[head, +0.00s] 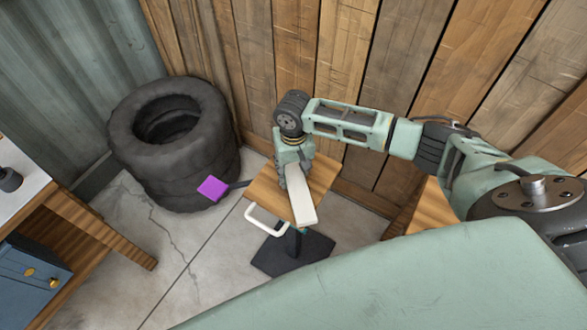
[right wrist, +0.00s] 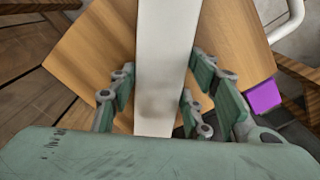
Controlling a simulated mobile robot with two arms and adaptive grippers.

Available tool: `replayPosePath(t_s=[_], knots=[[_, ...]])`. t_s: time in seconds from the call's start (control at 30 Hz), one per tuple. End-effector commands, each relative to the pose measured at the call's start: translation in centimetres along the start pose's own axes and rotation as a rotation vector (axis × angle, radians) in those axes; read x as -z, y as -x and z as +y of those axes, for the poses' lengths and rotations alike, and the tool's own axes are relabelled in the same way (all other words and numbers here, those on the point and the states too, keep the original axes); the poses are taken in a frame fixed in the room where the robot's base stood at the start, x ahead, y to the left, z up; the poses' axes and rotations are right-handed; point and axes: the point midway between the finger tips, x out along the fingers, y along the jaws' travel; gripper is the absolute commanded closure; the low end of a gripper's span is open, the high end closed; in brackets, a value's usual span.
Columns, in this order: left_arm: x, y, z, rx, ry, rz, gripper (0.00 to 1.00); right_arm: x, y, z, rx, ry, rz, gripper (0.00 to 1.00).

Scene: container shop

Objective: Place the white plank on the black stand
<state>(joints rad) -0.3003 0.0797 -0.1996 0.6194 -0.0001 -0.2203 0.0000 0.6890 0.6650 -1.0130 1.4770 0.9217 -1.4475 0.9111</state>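The white plank (head: 301,205) lies across the top of the stand. The stand has a square wooden top (head: 264,190) and a black post and flat black base (head: 290,258). The plank's near end reaches the top's front corner; I cannot tell whether it rests on the wood or is just above it. My right gripper (head: 291,172) is over the far part of the plank. In the right wrist view its fingers are close against both long edges of the white plank (right wrist: 165,60), with the wood (right wrist: 90,60) beneath. My left gripper is out of view.
A white loop handle (head: 264,220) and a purple pad (head: 212,188) on a dark arm stick out from the stand. Stacked black tyres (head: 172,140) stand left, before a plank wall (head: 340,45). A wooden bench (head: 100,232) is far left. Concrete floor between is clear.

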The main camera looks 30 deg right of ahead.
Motion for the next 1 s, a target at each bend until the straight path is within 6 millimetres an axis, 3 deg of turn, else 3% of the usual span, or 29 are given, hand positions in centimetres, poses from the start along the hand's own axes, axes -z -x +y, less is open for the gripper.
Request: replayPosePath(t_s=[0.17,0.57,1.0], knots=[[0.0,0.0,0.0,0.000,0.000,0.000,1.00,0.0,0.0,0.0,0.000,0.000,0.000,0.39],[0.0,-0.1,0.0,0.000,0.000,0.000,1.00,0.1,0.9,-0.1,0.002,0.001,0.002,0.39],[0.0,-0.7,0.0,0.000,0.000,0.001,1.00,0.1,9.5,-0.1,0.003,0.000,0.004,0.39]])
